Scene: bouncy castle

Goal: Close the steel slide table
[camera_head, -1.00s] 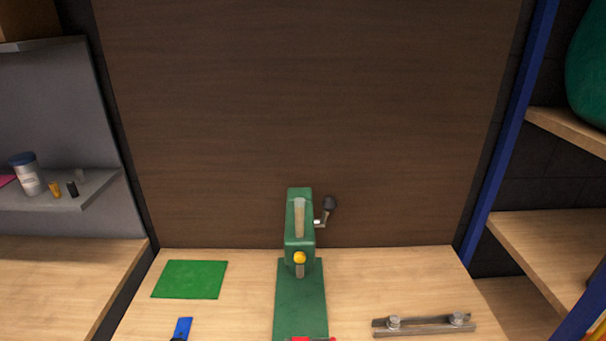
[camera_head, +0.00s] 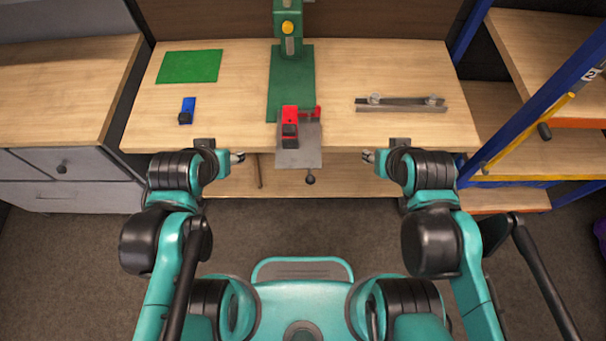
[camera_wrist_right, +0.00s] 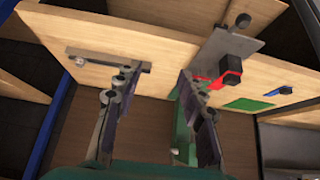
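The steel slide table (camera_head: 300,157) is a grey plate at the front end of the green machine base (camera_head: 290,85). It sticks out past the bench's front edge, with a black knob (camera_head: 310,180) below its front end. A red-and-black block (camera_head: 290,125) sits on it. The plate also shows in the right wrist view (camera_wrist_right: 222,50). My left gripper (camera_head: 237,157) is left of the plate and apart from it; its fingers are too small to judge. My right gripper (camera_head: 369,156) is right of the plate, apart from it; the right wrist view shows its fingers (camera_wrist_right: 158,78) spread and empty.
On the bench lie a green mat (camera_head: 190,66), a blue-and-black item (camera_head: 187,110) and a metal bar with two knobs (camera_head: 400,103). Grey drawers (camera_head: 70,165) stand left, and blue-framed shelves (camera_head: 545,110) right. The space between my grippers is free in front of the plate.

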